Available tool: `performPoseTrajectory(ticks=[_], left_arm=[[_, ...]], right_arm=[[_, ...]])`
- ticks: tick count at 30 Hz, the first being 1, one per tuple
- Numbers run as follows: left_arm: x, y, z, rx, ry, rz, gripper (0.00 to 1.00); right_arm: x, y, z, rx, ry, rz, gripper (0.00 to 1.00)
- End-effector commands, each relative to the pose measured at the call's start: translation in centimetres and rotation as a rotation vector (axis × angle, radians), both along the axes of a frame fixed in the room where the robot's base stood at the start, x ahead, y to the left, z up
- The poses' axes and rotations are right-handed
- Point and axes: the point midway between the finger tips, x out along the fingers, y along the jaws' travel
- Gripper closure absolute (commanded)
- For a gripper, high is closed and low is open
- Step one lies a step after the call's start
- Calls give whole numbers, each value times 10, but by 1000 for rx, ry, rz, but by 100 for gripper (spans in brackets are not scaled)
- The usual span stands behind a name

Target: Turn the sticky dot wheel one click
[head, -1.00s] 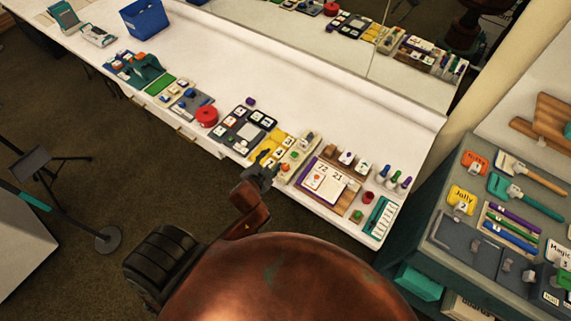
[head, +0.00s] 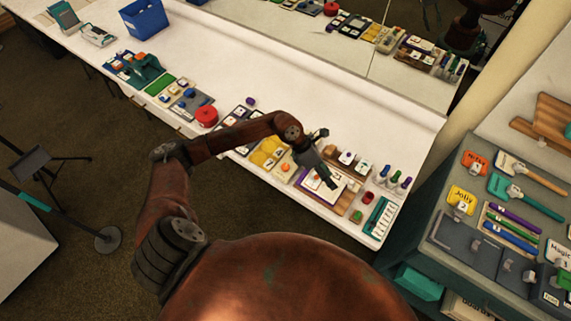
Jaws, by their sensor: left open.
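No wheel labelled for sticky dots can be made out at this size. A red round item (head: 207,115) on the white counter is wheel-like, but I cannot tell whether it is the sticky dot wheel. A small orange round piece (head: 286,167) sits on a beige board. My left gripper (head: 332,185) is open, pointing down over the right part of a white card (head: 309,181) on a wooden board. I cannot tell whether it touches the card. My left arm hides part of the dark tray and yellow pieces. My right gripper is not in view.
The white counter (head: 330,97) is clear along its back, below the mirror. Several capped bottles (head: 394,177) and a teal strip (head: 379,217) stand at its right end. A blue bin (head: 145,17) is far left. A grey-green cart (head: 466,237) with tools stands right.

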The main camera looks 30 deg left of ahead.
Motion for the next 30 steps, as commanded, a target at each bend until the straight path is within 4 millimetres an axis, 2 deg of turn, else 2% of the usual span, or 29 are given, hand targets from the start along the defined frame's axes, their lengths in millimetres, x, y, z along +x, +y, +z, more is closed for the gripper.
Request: performPoseTrajectory(ticks=[1, 3, 6, 9, 13, 24, 30], left_arm=[[7, 38, -8, 146, 2, -31, 58], [11, 87, -16, 318, 23, -60, 58], [14, 141, -16, 495, 55, -75, 58], [15, 173, -12, 595, 79, -75, 58], [14, 185, -18, 636, 94, -77, 58], [13, 184, -72, 630, 94, -76, 58], [13, 184, -87, 630, 93, -76, 58]], right_arm=[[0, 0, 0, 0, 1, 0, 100], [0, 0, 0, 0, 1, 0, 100], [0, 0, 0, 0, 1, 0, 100], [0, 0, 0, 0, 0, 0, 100], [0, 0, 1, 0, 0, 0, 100], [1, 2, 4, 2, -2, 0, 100], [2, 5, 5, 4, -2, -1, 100]])
